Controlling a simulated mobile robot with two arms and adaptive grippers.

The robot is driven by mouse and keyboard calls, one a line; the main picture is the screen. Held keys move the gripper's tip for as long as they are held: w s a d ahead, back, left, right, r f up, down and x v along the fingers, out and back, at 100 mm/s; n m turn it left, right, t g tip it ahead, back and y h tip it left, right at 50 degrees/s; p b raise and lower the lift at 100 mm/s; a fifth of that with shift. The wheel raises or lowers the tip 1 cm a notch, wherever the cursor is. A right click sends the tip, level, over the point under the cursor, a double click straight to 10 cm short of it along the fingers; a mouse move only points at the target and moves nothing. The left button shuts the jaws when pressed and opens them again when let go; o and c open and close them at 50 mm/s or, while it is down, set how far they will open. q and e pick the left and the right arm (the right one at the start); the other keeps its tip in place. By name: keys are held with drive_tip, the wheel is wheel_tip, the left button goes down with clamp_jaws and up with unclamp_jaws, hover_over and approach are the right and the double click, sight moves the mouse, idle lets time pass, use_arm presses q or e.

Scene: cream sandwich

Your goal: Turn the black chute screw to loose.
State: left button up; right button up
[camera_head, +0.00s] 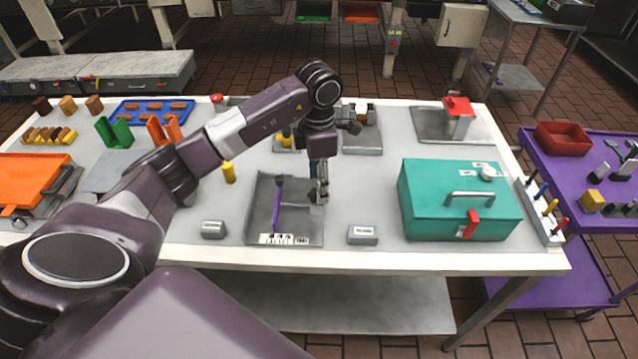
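A grey tray-like station (252,222) stands near the front middle of the table. A purple bar (277,210) lies in it, pointing toward a white scale strip (283,239) at its front edge. A small dark knob (280,181) sits at the bar's far end; it may be the black chute screw, but I cannot tell for certain. The strip's lettering is too small to read. My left gripper (319,192) points down at the station's right side, apart from the knob and to its right. Its fingers are too small to tell open from shut. My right gripper is not in view.
A teal box (430,215) with a handle and red latch stands right of the station. Small labelled blocks (213,229) and (362,235) flank it in front. A yellow cylinder (229,172) stands to its left. My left arm covers much of the table's left side.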

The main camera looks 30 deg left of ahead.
use_arm(q)
drive_tip(key=shift+f, duration=1.05)
drive_tip(key=shift+c, duration=0.2)
drive_tip(key=c, duration=1.1)
